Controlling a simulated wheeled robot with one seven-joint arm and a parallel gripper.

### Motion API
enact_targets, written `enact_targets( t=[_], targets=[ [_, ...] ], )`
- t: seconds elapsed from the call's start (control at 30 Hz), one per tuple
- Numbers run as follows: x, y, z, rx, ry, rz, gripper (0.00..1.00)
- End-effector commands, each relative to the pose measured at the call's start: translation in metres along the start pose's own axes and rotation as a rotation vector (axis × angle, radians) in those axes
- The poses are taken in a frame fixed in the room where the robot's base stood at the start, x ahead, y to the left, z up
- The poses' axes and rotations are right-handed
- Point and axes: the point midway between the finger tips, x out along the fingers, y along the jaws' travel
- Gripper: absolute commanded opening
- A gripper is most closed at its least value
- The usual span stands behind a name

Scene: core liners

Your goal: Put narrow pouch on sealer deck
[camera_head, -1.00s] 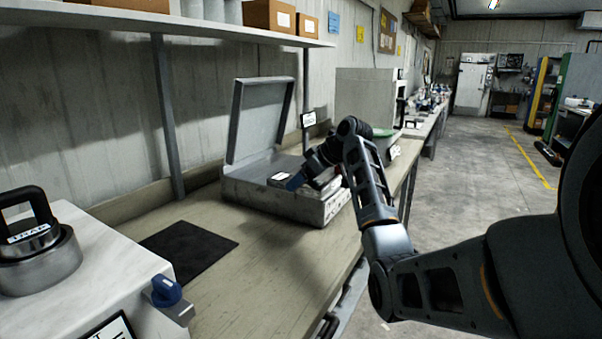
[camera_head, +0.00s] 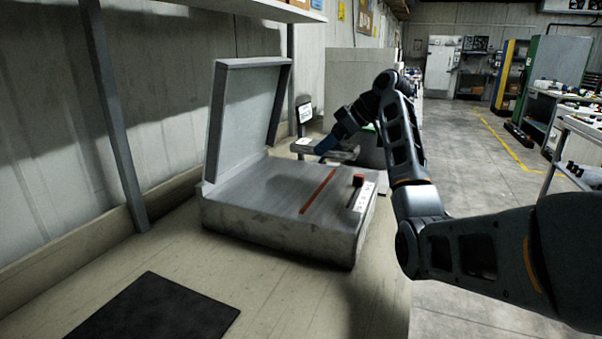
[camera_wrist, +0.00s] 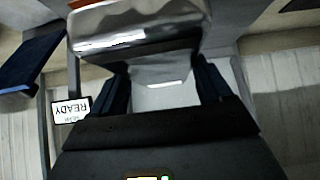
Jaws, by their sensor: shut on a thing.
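The sealer (camera_head: 270,220) is a grey metal box on the bench with its lid (camera_head: 245,110) raised. Its flat deck (camera_head: 262,185) is bare apart from a red strip and a red knob. My gripper (camera_head: 325,146) is beyond the sealer's far right side in the head view, above or behind its far edge. In the wrist view my gripper (camera_wrist: 163,88) has blue fingers shut on a shiny silvery thing, which looks like the narrow pouch (camera_wrist: 140,32). In the head view my gripper and arm mostly hide the pouch.
A small sign (camera_head: 304,113) stands behind the sealer; it reads READY in the wrist view (camera_wrist: 70,110). A black mat (camera_head: 155,308) lies on the bench in front. A grey upright post (camera_head: 115,115) stands left of the sealer.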

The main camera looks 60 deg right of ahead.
Motion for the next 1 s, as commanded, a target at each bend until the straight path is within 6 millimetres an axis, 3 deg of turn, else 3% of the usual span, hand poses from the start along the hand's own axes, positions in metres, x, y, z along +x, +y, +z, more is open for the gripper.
enact_targets(
  t=[0.2, 0.33, 0.57, 0.8, 1.0],
  targets=[
    [0.048, -0.021, -0.010, -0.001, -0.001, -0.003, 0.40],
    [0.069, -0.028, -0.015, 0.000, 0.001, 0.000, 0.40],
    [0.083, -0.033, -0.015, 0.001, 0.002, 0.001, 0.40],
    [0.104, -0.033, 0.008, 0.003, 0.000, 0.000, 0.40],
    [0.109, -0.033, 0.012, -0.001, 0.002, 0.002, 0.40]
  ],
)
